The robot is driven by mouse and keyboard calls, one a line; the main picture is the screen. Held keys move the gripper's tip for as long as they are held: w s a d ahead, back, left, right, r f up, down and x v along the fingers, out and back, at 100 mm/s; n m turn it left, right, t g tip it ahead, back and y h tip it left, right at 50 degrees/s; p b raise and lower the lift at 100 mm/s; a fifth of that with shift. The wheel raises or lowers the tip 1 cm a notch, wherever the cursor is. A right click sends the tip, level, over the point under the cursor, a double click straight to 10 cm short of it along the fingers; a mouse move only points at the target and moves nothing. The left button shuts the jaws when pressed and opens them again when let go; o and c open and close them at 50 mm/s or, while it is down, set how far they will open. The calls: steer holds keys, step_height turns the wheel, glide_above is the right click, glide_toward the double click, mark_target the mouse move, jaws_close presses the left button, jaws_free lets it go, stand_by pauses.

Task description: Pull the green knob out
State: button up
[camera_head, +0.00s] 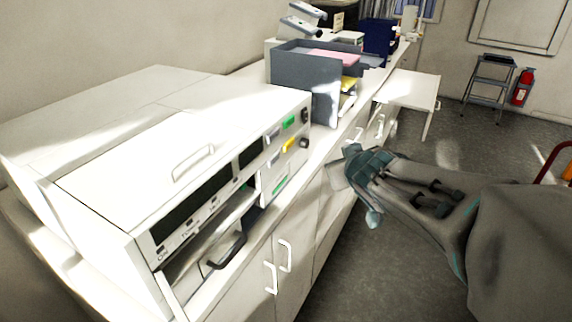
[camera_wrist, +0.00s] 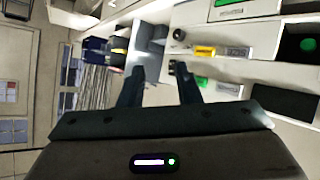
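A white bench instrument (camera_head: 135,180) stands on the counter. In the wrist view, a green round spot (camera_wrist: 308,44) shows on a dark panel at the right edge. I cannot tell whether it is a knob.
A grey tray organizer (camera_head: 290,65) with papers stands behind the instrument. White cabinets with handles (camera_head: 285,255) lie below the counter. A step stool (camera_head: 489,85) and fire extinguisher (camera_head: 523,87) stand by the far wall.

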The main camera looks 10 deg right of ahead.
steer(key=w+a+n+y, duration=0.1)
steer(key=w+n+y, duration=0.1)
steer(key=n+g+y, duration=0.4)
steer(key=n+y, duration=0.2)
steer(key=y, duration=0.4)
glide_toward(244, 185)
steer(key=x, duration=0.8)
steer(key=shift+w+f+b, duration=0.1)
steer(key=shift+b, duration=0.2)
jaws_close()
